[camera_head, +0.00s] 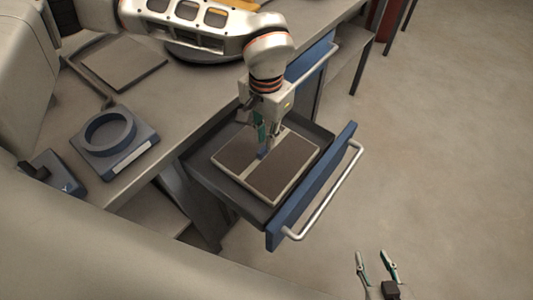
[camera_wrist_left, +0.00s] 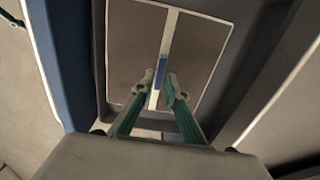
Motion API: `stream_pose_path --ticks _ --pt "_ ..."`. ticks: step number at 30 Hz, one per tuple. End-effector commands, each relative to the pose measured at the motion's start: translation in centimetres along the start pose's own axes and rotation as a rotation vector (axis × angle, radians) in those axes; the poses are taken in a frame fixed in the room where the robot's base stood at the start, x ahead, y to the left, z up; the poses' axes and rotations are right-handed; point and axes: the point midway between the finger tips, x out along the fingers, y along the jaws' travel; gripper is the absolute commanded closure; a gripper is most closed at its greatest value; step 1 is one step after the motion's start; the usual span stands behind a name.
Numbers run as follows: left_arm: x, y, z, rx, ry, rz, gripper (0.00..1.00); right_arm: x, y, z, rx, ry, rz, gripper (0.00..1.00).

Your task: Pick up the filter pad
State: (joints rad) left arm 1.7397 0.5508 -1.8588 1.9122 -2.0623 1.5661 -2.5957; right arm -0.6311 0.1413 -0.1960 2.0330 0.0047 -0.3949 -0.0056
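The filter pad (camera_head: 245,163) looks like a flat brown rectangle with a pale border and a pale strip across its middle. It lies in the pulled-out drawer (camera_head: 205,166). A small blue piece (camera_wrist_left: 162,66) sits on the strip. My right gripper (camera_head: 373,255) is open and empty, low in the head view.
The drawer's blue front (camera_head: 310,190) has a metal bar handle (camera_head: 325,195). On the counter to the left are a blue-grey device with a ring (camera_head: 107,132), a blue box (camera_head: 55,182) and a flat panel (camera_head: 122,62). The floor to the right is clear.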

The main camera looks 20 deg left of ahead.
Motion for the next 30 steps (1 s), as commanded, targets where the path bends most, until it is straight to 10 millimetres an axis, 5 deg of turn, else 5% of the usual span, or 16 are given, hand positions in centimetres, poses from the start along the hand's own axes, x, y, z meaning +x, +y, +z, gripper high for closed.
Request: stream_pose_path --ticks 8,14,17,30 --pt "3.8 -0.1 0.0 0.0 -0.003 0.001 0.86 0.2 -0.1 0.8 -0.004 -0.01 -0.001 0.6" --pt "3.8 -0.1 -0.1 0.0 0.0 0.001 0.86 0.5 0.1 0.2 -0.006 0.0 0.002 0.6" --pt "3.8 -0.1 -0.1 0.0 0.0 0.001 1.0 0.5 0.2 0.1 -0.007 0.002 0.003 0.6" --pt "3.4 -0.1 -0.1 -0.001 0.0 0.001 1.0 0.4 0.1 0.1 -0.005 0.001 0.003 0.6"
